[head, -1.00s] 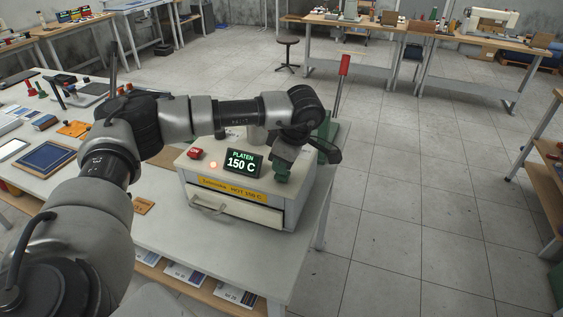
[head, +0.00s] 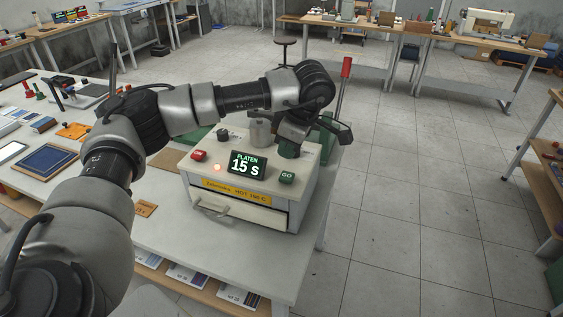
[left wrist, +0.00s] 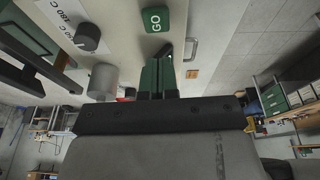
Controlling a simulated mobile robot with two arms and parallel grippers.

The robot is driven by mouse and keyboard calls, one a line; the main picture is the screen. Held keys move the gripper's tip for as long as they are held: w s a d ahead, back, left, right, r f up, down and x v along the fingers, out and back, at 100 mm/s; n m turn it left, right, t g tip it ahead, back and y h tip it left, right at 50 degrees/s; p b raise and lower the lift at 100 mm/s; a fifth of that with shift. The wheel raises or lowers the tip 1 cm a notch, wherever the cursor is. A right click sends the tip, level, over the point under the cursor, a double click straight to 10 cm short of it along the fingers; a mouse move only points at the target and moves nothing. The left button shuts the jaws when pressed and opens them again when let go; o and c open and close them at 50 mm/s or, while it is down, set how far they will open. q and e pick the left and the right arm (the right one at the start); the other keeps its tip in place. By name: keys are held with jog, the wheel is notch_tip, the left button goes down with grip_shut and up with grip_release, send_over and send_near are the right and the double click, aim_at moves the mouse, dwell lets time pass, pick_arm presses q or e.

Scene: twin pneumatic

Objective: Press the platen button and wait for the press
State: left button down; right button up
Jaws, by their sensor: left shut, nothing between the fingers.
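The press (head: 300,205) is a grey box on the bench with a front drawer and a yellow label reading HOT. Its display (head: 247,167) reads PLATEN 15 s. The green GO button (head: 287,178) is in plain view on its top; it also shows in the left wrist view (left wrist: 152,20). A red ON button (head: 198,155) and a lit orange lamp (head: 217,167) are left of the display. My left gripper (head: 288,150) is shut and empty, above and behind the GO button, apart from it. Its green fingers (left wrist: 157,75) show in the left wrist view. My right gripper is out of view.
A grey cylinder (head: 260,132) and a dark knob (head: 223,136) stand on the press behind the display. A red-handled lever (head: 346,68) rises at the back right. A blue panel (head: 47,159) lies on the bench at left.

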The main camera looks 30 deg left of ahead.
pick_arm(q)
jog(key=v, duration=0.7)
jog(key=shift+d+b, duration=0.25)
jog(key=shift+b, duration=0.15)
jog(key=shift+w+r, duration=0.15)
jog(key=shift+w, duration=0.05)
